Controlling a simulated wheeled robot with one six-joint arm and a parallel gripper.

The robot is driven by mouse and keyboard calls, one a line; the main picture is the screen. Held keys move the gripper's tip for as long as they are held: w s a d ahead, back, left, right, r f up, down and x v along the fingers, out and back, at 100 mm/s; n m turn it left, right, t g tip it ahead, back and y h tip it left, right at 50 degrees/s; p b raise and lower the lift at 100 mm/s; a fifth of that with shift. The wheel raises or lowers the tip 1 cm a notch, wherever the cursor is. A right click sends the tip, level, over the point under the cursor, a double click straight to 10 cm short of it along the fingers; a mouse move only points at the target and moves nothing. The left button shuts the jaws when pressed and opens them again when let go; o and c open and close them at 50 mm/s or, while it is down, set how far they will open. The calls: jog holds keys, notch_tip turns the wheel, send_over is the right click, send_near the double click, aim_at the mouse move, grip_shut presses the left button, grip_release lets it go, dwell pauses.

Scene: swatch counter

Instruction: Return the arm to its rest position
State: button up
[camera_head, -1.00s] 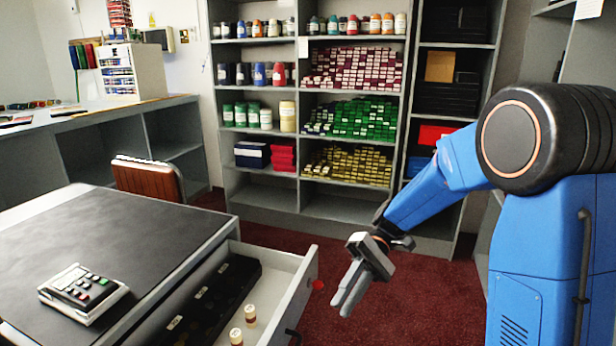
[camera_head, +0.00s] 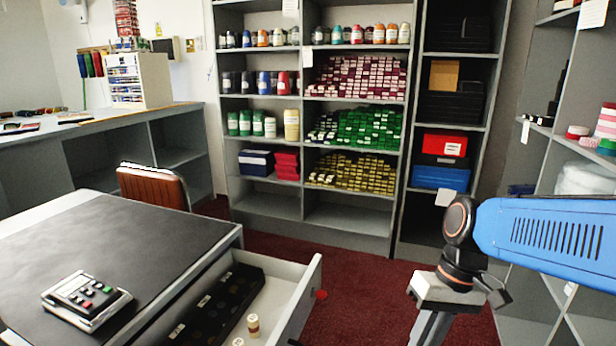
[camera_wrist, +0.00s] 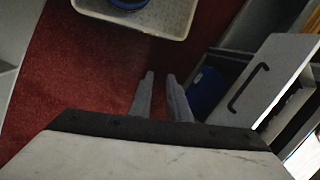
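My gripper (camera_head: 428,335) hangs at the lower right of the head view, pointing down over the dark red carpet, with its fingertips cut off by the bottom edge. My blue arm comes in from the right edge. In the wrist view the two fingers (camera_wrist: 160,76) stand apart with carpet showing between them. Nothing is held. The gripper is to the right of the open drawer and clear of it.
An open drawer (camera_head: 300,300) with a black insert and small pale-topped bottles juts from the desk (camera_head: 130,225). A calculator lies on the desk. Shelves (camera_head: 355,222) stand behind, and more shelving (camera_head: 540,170) rises at right.

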jog(key=s+d+r+m+t+h, duration=0.1)
jog(key=s+d+r+t+h, duration=0.1)
jog(key=d+t, duration=0.4)
jog(key=shift+s+d+h, duration=0.5)
jog(key=shift+s+d, duration=0.2)
jog(key=shift+d, duration=0.1)
